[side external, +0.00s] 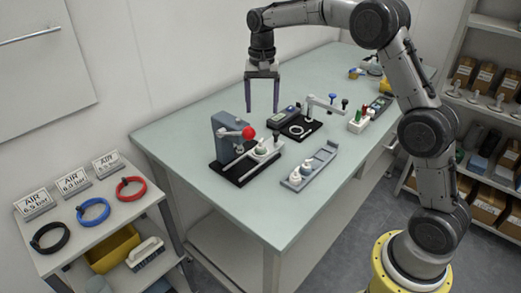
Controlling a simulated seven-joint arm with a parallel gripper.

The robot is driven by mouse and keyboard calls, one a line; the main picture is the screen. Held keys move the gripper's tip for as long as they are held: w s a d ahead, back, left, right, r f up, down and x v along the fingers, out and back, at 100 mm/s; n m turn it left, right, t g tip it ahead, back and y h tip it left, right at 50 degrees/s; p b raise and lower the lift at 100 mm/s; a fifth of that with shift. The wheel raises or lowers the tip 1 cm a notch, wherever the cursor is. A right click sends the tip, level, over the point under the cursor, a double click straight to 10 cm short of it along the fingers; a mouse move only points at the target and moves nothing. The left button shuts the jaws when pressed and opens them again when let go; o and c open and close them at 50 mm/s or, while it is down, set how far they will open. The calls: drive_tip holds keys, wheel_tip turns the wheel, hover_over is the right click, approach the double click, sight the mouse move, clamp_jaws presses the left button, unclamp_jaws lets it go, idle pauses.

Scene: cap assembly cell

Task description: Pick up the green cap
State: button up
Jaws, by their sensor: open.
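My gripper (262,109) points down with its two long fingers apart. It is empty, high above the back left part of the table, behind and above the grey fixture with a red ball knob (249,133). A small pale green round part (261,149) sits in the holder on that fixture's black base, next to white pieces. It may be the green cap, but it is too small to tell. Another small green item (366,113) stands in a white block farther right, beside a red one. My gripper is apart from both.
A grey tray (325,152) with white parts lies at the front middle of the table. A black fixture with a lever (310,103) stands behind it. The table's front left area (215,205) is clear. A side cart holds coloured hose rings (93,210).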

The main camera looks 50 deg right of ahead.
sight(260, 141)
wheel_tip(260, 141, down, 7)
drive_tip(key=shift+f, duration=0.2)
drive_tip(key=shift+s+a+f, duration=0.1)
drive_tip(key=shift+a+f, duration=0.15)
drive_tip(key=shift+f, duration=1.05)
drive_tip(key=shift+a+f, duration=0.2)
drive_tip(key=shift+f, duration=1.1)
drive_tip(key=shift+c, duration=0.2)
drive_tip(key=c, duration=0.9)
